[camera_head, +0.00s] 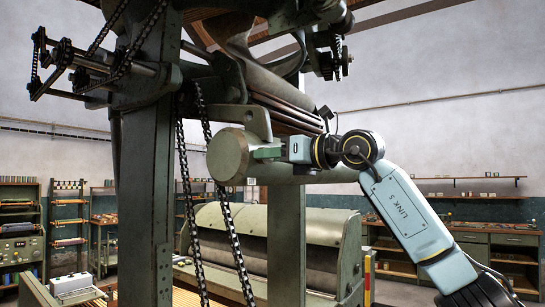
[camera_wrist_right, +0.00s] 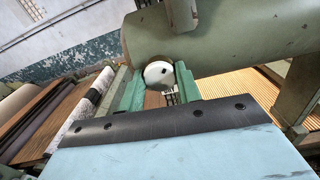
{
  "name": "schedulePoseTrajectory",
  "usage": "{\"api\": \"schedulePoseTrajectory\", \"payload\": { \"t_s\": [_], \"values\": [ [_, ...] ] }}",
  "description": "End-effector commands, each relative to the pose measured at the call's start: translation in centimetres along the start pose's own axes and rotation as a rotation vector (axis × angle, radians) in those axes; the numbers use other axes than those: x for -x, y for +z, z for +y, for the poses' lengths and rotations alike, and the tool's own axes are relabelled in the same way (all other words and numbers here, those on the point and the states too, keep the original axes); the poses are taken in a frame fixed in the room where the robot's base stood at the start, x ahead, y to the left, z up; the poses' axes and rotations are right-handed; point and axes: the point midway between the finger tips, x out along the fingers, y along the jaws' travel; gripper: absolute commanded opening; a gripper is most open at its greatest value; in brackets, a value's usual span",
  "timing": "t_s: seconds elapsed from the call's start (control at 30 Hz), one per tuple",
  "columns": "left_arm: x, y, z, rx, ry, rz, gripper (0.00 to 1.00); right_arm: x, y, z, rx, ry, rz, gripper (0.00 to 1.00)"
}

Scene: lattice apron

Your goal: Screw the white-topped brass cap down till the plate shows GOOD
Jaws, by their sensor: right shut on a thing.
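The white-topped cap (camera_wrist_right: 158,73) shows in the right wrist view as a round white disc with a small dark mark. It lies between the two green fingers of my right gripper (camera_wrist_right: 157,84), which is shut on it. Its brass side is mostly hidden. In the head view my right gripper (camera_head: 266,153) reaches left to the big green cylinder (camera_head: 228,157), its fingers at the cylinder's right side; the cap is hidden there. I cannot make out the plate or any word on it. My left gripper is out of view.
A thick green post (camera_head: 147,200) and hanging chains (camera_head: 236,245) stand left of the gripper. Rollers (camera_head: 283,105) run above it. A green machine housing (camera_head: 275,235) stands below and behind. Shelves (camera_head: 470,190) line the back wall. Open air lies right of my right arm.

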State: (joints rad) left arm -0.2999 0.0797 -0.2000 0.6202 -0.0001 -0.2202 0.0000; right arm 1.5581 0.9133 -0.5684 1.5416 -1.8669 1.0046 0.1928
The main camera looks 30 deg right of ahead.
Motion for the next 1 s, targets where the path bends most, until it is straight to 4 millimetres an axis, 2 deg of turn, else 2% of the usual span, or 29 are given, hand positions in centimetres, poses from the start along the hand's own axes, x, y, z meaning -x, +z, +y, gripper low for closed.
{"api": "schedulePoseTrajectory", "payload": {
  "t_s": [1.0],
  "values": [
    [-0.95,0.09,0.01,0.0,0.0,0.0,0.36,0.01,0.06,0.01,-0.917,0.002,-0.002,0.11]
  ]
}}
